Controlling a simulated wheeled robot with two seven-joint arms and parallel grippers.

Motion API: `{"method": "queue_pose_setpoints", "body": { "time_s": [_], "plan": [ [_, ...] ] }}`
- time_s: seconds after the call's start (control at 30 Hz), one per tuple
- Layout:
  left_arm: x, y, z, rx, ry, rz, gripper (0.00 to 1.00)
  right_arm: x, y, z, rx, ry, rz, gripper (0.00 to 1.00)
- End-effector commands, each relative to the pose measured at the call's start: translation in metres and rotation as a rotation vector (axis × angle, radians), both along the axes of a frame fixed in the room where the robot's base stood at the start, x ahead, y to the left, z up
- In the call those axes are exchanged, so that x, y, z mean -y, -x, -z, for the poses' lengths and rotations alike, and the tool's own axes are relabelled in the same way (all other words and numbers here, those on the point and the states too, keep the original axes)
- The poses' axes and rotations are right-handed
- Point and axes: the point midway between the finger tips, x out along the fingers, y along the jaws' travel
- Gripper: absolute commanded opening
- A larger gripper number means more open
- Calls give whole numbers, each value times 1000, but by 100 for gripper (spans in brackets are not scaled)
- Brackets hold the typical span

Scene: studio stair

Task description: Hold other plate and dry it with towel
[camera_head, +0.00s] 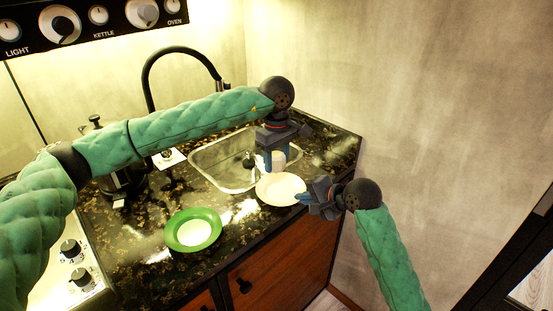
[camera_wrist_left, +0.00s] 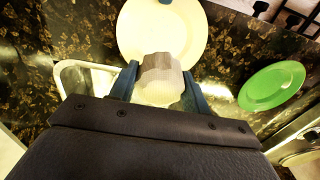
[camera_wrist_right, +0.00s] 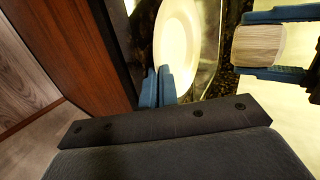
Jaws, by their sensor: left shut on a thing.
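A white plate (camera_head: 281,189) is at the front edge of the sink; it also shows in the left wrist view (camera_wrist_left: 165,28) and the right wrist view (camera_wrist_right: 180,42). My right gripper (camera_head: 303,198) is shut on its rim, with its fingers close together (camera_wrist_right: 158,88). My left gripper (camera_head: 277,160) is shut on a small pale folded towel (camera_wrist_left: 160,72). The towel is over the plate; whether they touch is unclear. A green plate (camera_head: 193,231) with a pale, bright centre lies on the counter to the left, apart from both grippers.
The metal sink (camera_head: 222,183) lies behind the white plate, under a black curved faucet (camera_head: 147,80). The dark counter (camera_head: 140,255) is mostly clear around the green plate. Stove knobs (camera_head: 78,262) are at the lower left. A wall stands at the right.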

Motion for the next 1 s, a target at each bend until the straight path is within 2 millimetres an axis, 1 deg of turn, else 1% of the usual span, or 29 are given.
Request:
{"method": "queue_pose_setpoints", "body": {
  "time_s": [0.17, 0.27, 0.87, 0.93, 1.0],
  "plan": [
    [0, 0, 7, -1, 0, -8, 21, 0, 0, 1, -1, 1, 0, 0],
    [0, 0, 15, -2, 1, -7, 21, 0, 0, 1, -1, 1, 0, 0],
    [0, 0, 69, -1, 0, -7, 21, 0, 0, 1, -1, 1, 0, 0],
    [0, 0, 79, -3, 0, -7, 21, 0, 0, 1, -1, 1, 0, 0],
    [5, 6, 78, -1, 1, -3, 21, 0, 0, 0, -1, 1, 0, 0]
  ]
}}
